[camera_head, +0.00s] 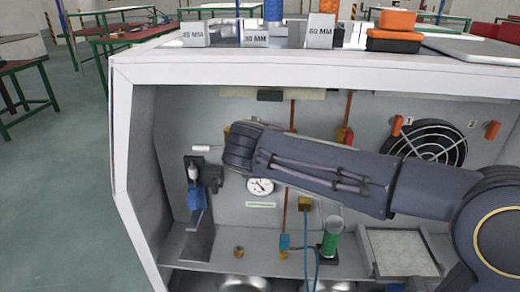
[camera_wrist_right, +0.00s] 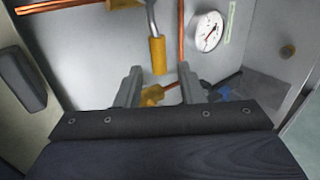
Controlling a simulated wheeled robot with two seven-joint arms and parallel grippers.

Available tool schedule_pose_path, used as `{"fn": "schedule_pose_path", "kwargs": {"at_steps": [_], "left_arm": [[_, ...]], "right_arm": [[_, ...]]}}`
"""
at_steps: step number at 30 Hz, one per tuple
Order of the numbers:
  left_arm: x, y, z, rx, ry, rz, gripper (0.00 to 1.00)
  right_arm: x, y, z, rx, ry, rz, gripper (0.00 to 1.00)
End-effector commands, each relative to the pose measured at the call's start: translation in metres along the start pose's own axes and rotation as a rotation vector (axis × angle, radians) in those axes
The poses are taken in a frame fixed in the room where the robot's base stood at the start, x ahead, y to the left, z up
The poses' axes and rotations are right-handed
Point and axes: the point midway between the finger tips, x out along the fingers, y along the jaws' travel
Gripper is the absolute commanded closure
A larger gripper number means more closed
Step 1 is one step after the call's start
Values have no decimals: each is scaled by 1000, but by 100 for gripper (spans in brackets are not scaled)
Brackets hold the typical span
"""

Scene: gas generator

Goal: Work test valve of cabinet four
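The open white cabinet (camera_head: 122,150) fills the head view. My right arm reaches in from the right, with its wrist (camera_head: 245,150) in front of the back wall; it hides its own fingers there. In the right wrist view my right gripper (camera_wrist_right: 159,86) is open, its two fingers apart. A yellow cylindrical handle (camera_wrist_right: 157,55) on a metal stem hangs just beyond the fingers. A brass-coloured fitting (camera_wrist_right: 151,95) on copper pipe shows between them; contact cannot be told. I cannot tell which part is the test valve. A round white gauge (camera_head: 260,185) also shows in the wrist view (camera_wrist_right: 207,30).
A black device with a blue part (camera_head: 197,195) stands left inside the cabinet. A green cylinder (camera_head: 332,236) and blue hose (camera_head: 318,254) are below the arm. A round fan grille (camera_head: 430,145) is at right. Marked blocks (camera_head: 320,32) and orange boxes (camera_head: 395,38) stand on top.

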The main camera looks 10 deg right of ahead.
Motion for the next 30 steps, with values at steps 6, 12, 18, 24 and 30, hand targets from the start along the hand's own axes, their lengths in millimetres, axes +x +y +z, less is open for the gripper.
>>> {"fn": "schedule_pose_path", "kwargs": {"at_steps": [6, 12, 18, 24, 30], "left_arm": [[-6, 3, -3, 0, 0, 0, 62], [-6, 3, -3, 0, 0, 0, 62], [-6, 3, -3, 0, 0, 0, 62], [-6, 3, -3, 0, 0, 0, 62], [-6, 3, -3, 0, 0, 0, 62]], "right_arm": [[-31, 1, 0, -1, 0, 1, 65], [-37, -1, 0, -2, -1, -1, 65], [-36, -1, 1, 0, -1, -2, 65], [-37, -27, 53, 144, -29, -116, 65], [-65, -124, 152, 604, -82, -411, 65]]}}
